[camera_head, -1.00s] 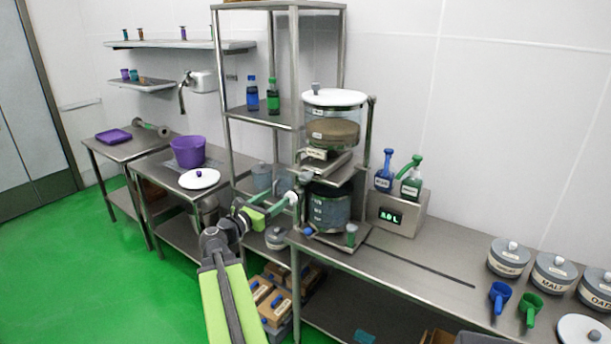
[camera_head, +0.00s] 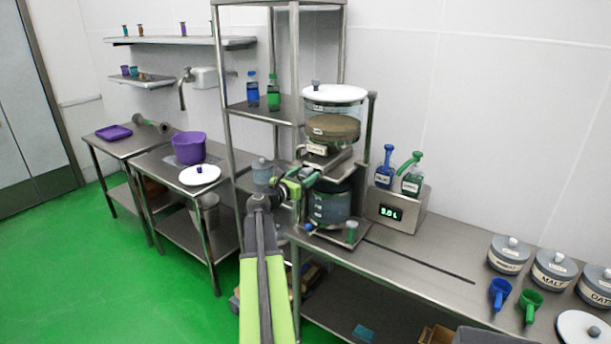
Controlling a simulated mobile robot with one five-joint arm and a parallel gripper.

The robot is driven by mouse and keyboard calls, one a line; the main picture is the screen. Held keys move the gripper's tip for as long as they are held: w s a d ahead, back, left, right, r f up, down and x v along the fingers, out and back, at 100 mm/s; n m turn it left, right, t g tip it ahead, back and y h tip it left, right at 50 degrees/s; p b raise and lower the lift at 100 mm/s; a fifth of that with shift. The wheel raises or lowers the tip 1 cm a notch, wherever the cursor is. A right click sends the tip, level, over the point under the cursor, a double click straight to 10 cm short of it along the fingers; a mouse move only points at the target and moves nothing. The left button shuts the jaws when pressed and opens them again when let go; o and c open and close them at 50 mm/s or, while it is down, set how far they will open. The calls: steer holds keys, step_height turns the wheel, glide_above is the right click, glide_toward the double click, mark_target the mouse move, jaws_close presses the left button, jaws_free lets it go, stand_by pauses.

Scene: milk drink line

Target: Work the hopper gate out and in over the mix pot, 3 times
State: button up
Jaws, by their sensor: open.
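The hopper (camera_head: 334,126) is a clear drum with a white lid and brown powder inside, on a metal stand at the left end of the long bench. The hopper gate (camera_head: 340,160) appears as a metal slide under it, beside a small label. The mix pot (camera_head: 328,207) is a dark, see-through vessel with pale marks, directly below the gate. My gripper (camera_head: 306,176) is open, at the left front of the stand, just below the gate's level. It overlaps the pot's upper left edge in the picture; I cannot tell whether it touches the gate.
A dispenser box (camera_head: 397,207) with blue and green pump bottles stands right of the hopper. Lidded grey canisters (camera_head: 508,255) and blue and green scoops (camera_head: 500,294) are at the right. A metal shelf rack (camera_head: 262,113) stands close behind my arm. The mid-bench is mostly clear.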

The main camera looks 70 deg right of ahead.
jaws_close()
stand_by(0.4)
